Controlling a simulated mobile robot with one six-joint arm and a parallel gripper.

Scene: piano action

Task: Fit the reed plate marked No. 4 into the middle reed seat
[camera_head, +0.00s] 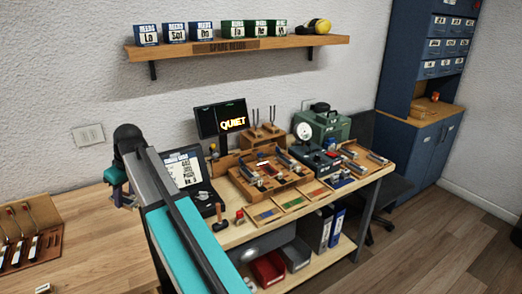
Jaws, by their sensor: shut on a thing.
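The wooden reed work board (243,188) lies on the bench in the middle of the view. Reed seats and dark and metal parts on it are too small to tell apart, and no No. 4 mark is readable. My gripper (123,198) is at the lower end of my arm, at the left, above the left table and well apart from the board. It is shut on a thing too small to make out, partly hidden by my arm. Several coloured flat pieces (292,203) lie in trays at the bench's front edge.
A wooden tray (375,158) with metal pieces lies at the bench's right. A green machine (322,124) and a lit screen (233,122) stand behind. A hammer-like tool (221,215) stands at the front left. The left table (85,255) has clear room; a tool rack (48,240) is at its left.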

